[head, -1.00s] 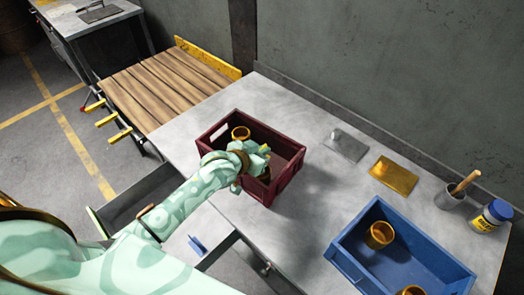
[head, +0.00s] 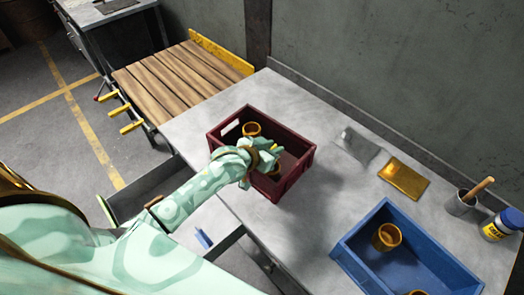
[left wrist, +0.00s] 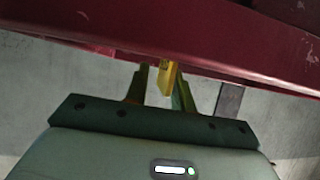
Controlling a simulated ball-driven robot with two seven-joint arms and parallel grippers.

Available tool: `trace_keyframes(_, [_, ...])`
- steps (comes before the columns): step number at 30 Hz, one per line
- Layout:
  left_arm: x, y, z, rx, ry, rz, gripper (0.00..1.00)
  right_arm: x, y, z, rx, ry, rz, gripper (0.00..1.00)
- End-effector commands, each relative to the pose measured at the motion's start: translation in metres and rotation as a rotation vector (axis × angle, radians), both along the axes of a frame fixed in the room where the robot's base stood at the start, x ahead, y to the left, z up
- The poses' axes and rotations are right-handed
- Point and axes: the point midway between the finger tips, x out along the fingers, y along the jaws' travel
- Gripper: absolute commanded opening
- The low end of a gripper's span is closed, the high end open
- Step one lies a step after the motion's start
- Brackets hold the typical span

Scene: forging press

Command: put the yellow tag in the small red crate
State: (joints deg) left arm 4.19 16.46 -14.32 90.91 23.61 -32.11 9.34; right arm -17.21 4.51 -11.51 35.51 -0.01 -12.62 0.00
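The small red crate (head: 285,189) stands on the grey workbench, with a golden cup (head: 251,129) inside and another golden shape partly hidden behind my gripper. My left gripper (head: 270,150) is over the crate, reaching across its near side. A small yellow tag (left wrist: 168,78) sits between the gripper's fingers in the left wrist view, and the gripper looks shut on it. The tag's yellow end also shows at the fingertips in the head view (head: 274,146). The crate's red wall (left wrist: 220,45) fills the top of the wrist view, beyond the fingers. My right gripper is not in view.
A blue crate (head: 351,266) with golden cups stands at the right. A silver plate (head: 361,144), a gold plate (head: 404,178), a grey pot (head: 461,203) and a blue-lidded jar (head: 501,224) line the wall side. Open drawers (head: 205,246) jut out at the bench front.

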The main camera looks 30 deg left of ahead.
Motion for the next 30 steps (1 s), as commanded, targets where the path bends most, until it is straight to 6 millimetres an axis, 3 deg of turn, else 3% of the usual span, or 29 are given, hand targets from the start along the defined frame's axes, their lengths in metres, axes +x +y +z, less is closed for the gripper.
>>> trace_keyframes(9, [-0.061, 0.014, 0.040, 0.001, 0.001, -0.002, 0.25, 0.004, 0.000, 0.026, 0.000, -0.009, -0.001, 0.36])
trace_keyframes(15, [-0.092, 0.022, 0.056, 0.000, 0.001, -0.001, 0.25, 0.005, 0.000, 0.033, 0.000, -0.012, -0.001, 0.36])
trace_keyframes(21, [-0.102, 0.024, 0.062, -0.001, -0.001, -0.001, 0.25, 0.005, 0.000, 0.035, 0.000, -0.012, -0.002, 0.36])
trace_keyframes(30, [-0.102, 0.024, 0.061, -0.002, -0.001, 0.000, 0.25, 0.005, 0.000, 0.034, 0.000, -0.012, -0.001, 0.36])
